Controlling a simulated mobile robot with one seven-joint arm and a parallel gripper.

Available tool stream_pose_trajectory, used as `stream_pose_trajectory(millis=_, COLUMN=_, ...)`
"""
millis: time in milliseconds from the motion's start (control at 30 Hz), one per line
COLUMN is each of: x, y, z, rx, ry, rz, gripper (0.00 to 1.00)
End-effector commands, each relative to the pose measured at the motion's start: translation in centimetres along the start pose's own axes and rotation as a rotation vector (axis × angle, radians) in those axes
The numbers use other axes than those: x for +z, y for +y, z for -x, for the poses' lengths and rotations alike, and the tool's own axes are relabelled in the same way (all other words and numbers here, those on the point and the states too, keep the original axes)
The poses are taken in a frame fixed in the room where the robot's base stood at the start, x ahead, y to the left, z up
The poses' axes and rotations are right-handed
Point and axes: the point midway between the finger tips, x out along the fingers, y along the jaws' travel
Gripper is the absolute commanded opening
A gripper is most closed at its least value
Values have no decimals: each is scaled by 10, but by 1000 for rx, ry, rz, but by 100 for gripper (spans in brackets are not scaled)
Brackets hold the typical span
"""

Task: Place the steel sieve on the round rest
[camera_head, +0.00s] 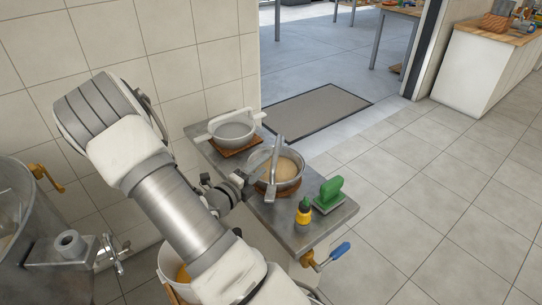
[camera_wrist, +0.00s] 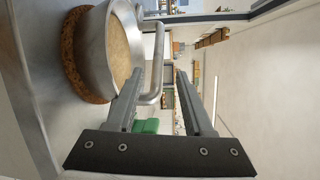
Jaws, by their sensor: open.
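The steel sieve (camera_head: 289,183) is a round metal bowl with a tall bar handle and a tan inside. It sits upright on the round cork rest (camera_head: 262,187) in the middle of the metal bench. In the wrist view the sieve (camera_wrist: 96,45) and the cork rest (camera_wrist: 72,62) show at the upper left, touching. My gripper (camera_wrist: 160,78) is open and empty. Its fingers point toward the sieve's handle, which appears in the gap between the fingertips; I cannot tell whether it lies between or beyond them. In the head view my arm hides part of the bench.
A pale two-handled strainer (camera_head: 233,133) stands on a wooden board (camera_head: 228,152) at the bench's back. A white bucket (camera_head: 172,262) is below left. Floor at right is clear.

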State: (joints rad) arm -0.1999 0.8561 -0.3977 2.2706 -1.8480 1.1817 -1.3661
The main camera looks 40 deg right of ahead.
Motion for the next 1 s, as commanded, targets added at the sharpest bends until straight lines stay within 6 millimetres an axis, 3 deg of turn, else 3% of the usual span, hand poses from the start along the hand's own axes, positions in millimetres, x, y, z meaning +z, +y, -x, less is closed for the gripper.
stream_pose_trajectory(millis=200, x=1, y=-1, z=36, rx=1, ry=-2, rz=0, gripper=52)
stream_pose_trajectory(millis=467, x=-6, y=-12, z=48, rx=12, ry=56, rz=-111, gripper=52)
stream_pose_trajectory(millis=667, x=-27, y=-41, z=61, rx=49, ry=233, rz=-456, gripper=52)
stream_pose_trajectory(millis=1000, x=-62, y=-76, z=100, rx=101, ry=579, rz=-1088, gripper=52)
